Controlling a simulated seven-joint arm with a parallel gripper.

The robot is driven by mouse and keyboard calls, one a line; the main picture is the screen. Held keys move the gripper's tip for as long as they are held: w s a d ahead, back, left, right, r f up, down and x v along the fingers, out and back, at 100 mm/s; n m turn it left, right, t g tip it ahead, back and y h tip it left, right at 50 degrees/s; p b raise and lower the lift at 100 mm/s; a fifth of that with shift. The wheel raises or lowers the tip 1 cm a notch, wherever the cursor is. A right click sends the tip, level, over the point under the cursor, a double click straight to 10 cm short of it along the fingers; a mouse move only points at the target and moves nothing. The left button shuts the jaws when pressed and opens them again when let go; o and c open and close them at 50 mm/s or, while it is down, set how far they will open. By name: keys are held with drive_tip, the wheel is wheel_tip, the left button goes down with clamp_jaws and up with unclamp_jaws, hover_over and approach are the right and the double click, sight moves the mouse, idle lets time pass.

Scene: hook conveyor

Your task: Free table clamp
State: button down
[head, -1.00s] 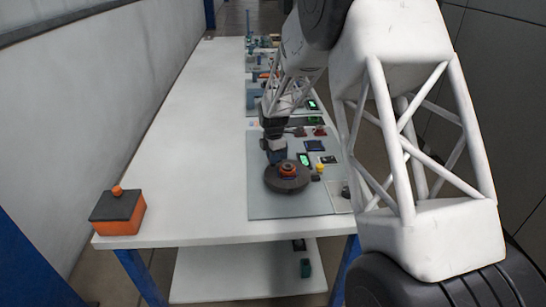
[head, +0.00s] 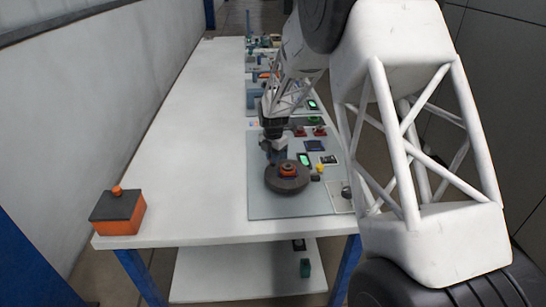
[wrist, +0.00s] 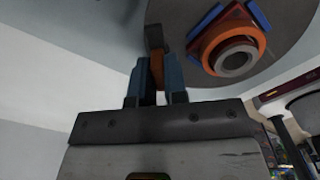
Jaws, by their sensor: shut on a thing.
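A dark round disc (head: 289,187) stands on the grey mat near the table's front end. It carries an orange ring (head: 288,167) on top. In the wrist view the disc (wrist: 292,28) fills the upper right, with the orange ring (wrist: 207,58), a grey inner ring and blue pieces. My gripper (wrist: 156,72) has its two blue fingers closed around a narrow orange and dark grey piece (wrist: 154,38), just left of the ring. This piece may be part of the table clamp; I cannot tell. In the head view my gripper (head: 280,156) is beside the disc's far edge.
An orange box with a dark lid (head: 118,212) sits at the table's front left corner. A green-lit display (head: 305,160), a blue square (head: 314,146) and a yellow piece (head: 319,168) lie right of the disc. More fixtures line the right side farther back.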

drive_tip(key=c, duration=1.2)
unclamp_jaws()
drive_tip(key=shift+o, duration=0.2)
drive_tip(key=shift+r, duration=0.1)
drive_tip(key=shift+r, duration=3.85)
